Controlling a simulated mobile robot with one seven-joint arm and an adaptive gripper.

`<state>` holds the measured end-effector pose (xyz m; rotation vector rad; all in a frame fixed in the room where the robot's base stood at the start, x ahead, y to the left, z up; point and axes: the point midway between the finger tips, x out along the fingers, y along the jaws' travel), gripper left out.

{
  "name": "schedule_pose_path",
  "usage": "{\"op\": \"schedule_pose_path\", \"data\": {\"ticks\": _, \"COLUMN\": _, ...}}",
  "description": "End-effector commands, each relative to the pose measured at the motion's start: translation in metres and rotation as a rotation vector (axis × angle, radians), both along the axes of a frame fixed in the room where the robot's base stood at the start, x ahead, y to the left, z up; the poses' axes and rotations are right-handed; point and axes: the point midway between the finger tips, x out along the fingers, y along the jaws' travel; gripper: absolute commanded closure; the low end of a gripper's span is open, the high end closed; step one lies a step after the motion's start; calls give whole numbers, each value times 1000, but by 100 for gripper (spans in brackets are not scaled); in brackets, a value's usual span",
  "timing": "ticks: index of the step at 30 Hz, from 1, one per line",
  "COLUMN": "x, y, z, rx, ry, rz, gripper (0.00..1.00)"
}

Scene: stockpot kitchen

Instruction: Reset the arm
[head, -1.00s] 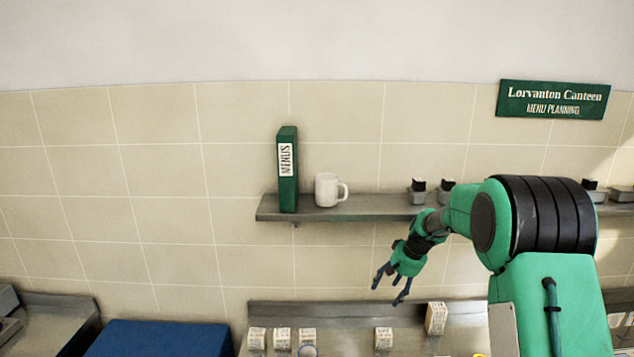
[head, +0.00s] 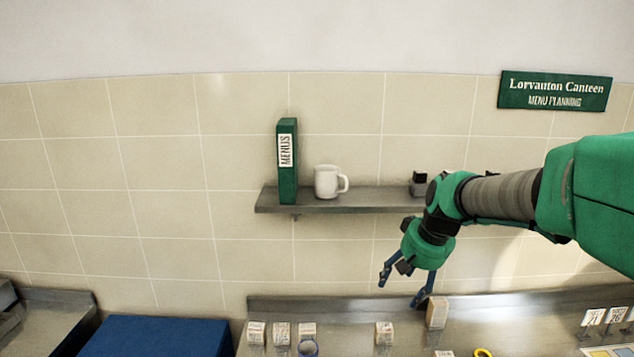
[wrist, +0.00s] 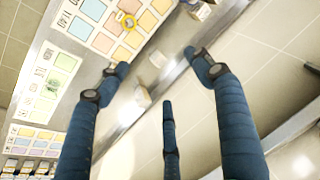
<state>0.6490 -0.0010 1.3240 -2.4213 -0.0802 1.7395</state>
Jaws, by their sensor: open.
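My gripper (head: 401,292) is open and holds nothing. It hangs with its blue fingers pointing down, in front of the tiled wall and above the steel counter (head: 350,311). In the wrist view my gripper (wrist: 156,75) shows its blue fingers spread apart, with the counter beyond them. My green arm reaches in from the right edge of the head view and hides part of the shelf.
A steel shelf (head: 330,201) holds a green menus binder (head: 287,180) and a white mug (head: 327,182). Small cartons, including an upright one (head: 437,312) near my fingers, stand on the counter. A yellow ring (head: 483,353) and blue surface (head: 155,338) lie lower down.

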Motion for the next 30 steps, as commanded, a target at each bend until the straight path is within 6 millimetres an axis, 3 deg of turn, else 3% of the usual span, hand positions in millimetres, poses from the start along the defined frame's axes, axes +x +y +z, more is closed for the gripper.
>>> {"op": "schedule_pose_path", "data": {"ticks": 6, "x": -58, "y": 5, "z": 18, "rx": -28, "ry": -30, "rz": 12, "gripper": 34}}
{"op": "schedule_pose_path", "data": {"ticks": 15, "x": -136, "y": 8, "z": 27, "rx": -66, "ry": -66, "rz": 23, "gripper": 34}}
{"op": "schedule_pose_path", "data": {"ticks": 30, "x": -260, "y": 6, "z": 10, "rx": -129, "ry": -131, "rz": 33, "gripper": 34}}
